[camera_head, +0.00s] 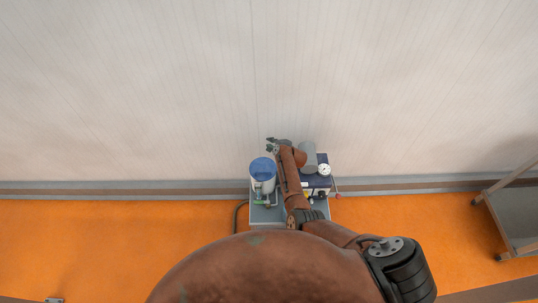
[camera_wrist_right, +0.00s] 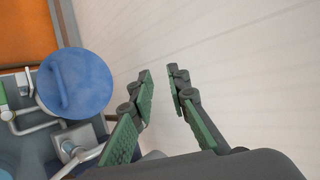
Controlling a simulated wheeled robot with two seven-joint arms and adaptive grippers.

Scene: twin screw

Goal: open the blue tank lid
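The blue tank lid (camera_head: 262,167) is round and sits on a white tank (camera_head: 264,185) at the left of the machine. In the right wrist view the blue lid (camera_wrist_right: 76,83) is at the left, with a raised bar handle (camera_wrist_right: 58,86) across it. My right gripper (camera_head: 271,145) is just behind and to the right of the lid, apart from it. In the right wrist view the right gripper (camera_wrist_right: 160,82) shows its green-padded fingers spread, with only the wall between them. My left gripper is in neither view.
The tank stands on a grey machine base (camera_head: 263,213) with a grey cylinder (camera_head: 308,157) and a white gauge (camera_head: 324,170) at its right. The pale wall (camera_head: 130,100) is close behind. A grey cart (camera_head: 515,215) stands at the far right.

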